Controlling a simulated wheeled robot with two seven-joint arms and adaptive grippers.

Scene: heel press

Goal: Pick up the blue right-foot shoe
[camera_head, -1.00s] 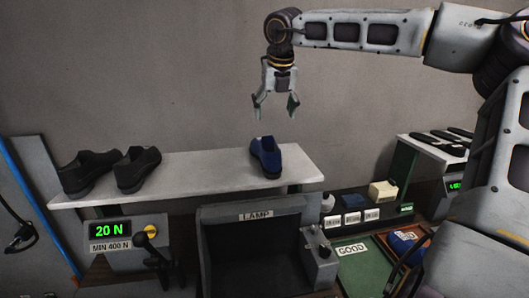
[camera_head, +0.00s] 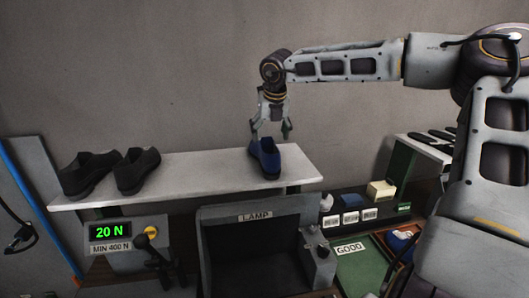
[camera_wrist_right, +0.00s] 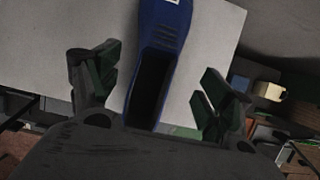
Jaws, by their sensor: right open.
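The blue shoe (camera_head: 266,160) stands alone near the right end of the white shelf, its opening facing up. It also shows in the right wrist view (camera_wrist_right: 166,35), with its dark opening between my fingers. My right gripper (camera_head: 270,140) is open just above the shoe; its fingers (camera_wrist_right: 158,90) stand on either side of the shoe, apart from it in the wrist view. Whether a finger touches the shoe cannot be told. My left gripper is not in view.
Two black shoes (camera_head: 93,173) (camera_head: 137,171) stand at the left of the white shelf (camera_head: 200,170). Below are a panel reading 20 N (camera_head: 110,233), a lamp box (camera_head: 255,215) and a GOOD tray (camera_head: 365,268). A rack with dark soles (camera_head: 425,146) stands at right.

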